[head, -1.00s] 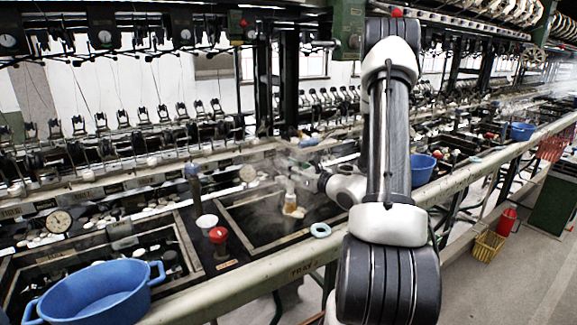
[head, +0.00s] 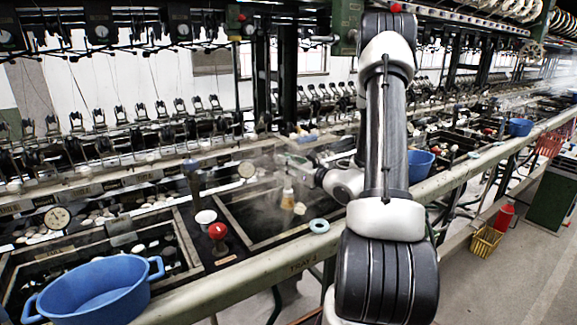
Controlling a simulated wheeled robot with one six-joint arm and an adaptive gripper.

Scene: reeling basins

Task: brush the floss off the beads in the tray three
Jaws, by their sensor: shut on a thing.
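My gripper (head: 299,165) is in the middle of the head view, over the steaming tray (head: 232,243) in front of me, with its jaws small and partly blurred by steam. It is shut on a small brush (head: 287,192) with a pale orange lower part that points down into the tray. A pale bead-like piece (head: 300,208) shows just right of the brush tip. I cannot tell whether they touch. Any floss is too small to make out.
A red knob (head: 217,231), a white cup (head: 205,217) and a pale ring (head: 319,226) are close to the tray.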

